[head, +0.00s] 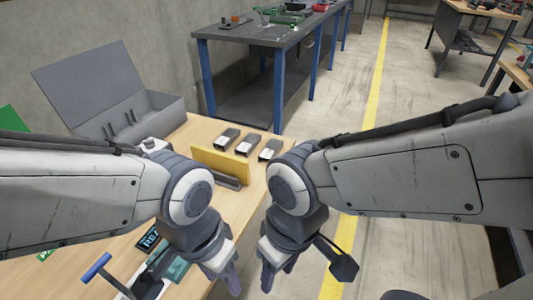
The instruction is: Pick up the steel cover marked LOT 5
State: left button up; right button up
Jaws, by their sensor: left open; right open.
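Three small dark covers with pale labels stand in a row on the wooden table: a left one (226,138), a middle one (248,143) and a right one (270,149). Their markings are too small to read, so I cannot tell which is LOT 5. My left gripper (225,273) and my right gripper (276,270) hang side by side in the lower middle, open and empty, pointing down. Both are well nearer to me than the covers. My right arm's wrist comes close to the right cover in the picture.
A yellow board (219,165) stands in front of the covers. An open grey box (155,117) is behind left. A blue-handled item (97,267) and a dark display (149,238) are at lower left. A blue-legged workbench (255,40) stands beyond.

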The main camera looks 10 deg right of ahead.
aim_at(273, 148)
jog(key=z, duration=0.6)
jog(key=i, duration=1.45)
jog(key=u, duration=0.7)
